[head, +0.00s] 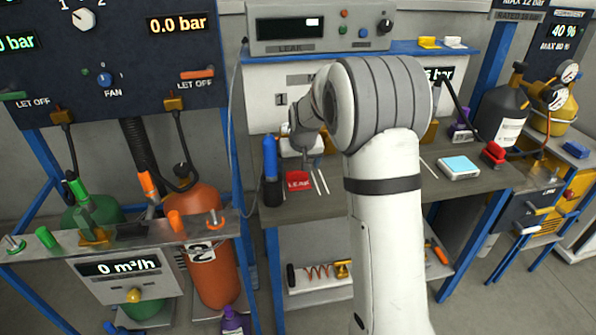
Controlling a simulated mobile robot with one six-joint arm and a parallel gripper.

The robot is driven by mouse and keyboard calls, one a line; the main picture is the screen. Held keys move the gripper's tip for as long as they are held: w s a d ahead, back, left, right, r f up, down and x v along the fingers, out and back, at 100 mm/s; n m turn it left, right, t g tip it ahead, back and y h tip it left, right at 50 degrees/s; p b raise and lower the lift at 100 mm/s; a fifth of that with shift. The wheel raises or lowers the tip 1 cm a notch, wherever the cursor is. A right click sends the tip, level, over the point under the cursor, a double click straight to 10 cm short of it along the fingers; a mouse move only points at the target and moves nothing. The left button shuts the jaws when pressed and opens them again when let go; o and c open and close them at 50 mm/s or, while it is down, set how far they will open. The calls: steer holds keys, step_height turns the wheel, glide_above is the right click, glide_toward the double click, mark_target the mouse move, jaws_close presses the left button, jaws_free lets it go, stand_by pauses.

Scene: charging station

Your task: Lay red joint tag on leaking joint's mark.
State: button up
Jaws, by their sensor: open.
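A red tag (299,181) with white lettering that seems to read LEAK lies on the grey workbench (395,200), just right of a blue and black bottle. My gripper (306,158) is small and partly hidden at the end of my white arm, above and just behind the red tag. It is open, and I see nothing held in it. A grey box labelled LEAK (318,28) with a small lit display stands on the blue shelf above the bench. My arm covers much of the white panel behind the bench, and I cannot make out the leaking joint's mark.
The blue and black bottle (271,172) stands close left of the tag. Thin white sticks lie to its right. A white device with a light-blue screen (459,167) and a red object (493,153) sit on the right of the bench. Gas cylinders (205,240) stand at left.

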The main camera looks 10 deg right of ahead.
steer(key=v, duration=0.7)
steer(key=shift+r, duration=0.2)
steer(key=shift+s, duration=0.1)
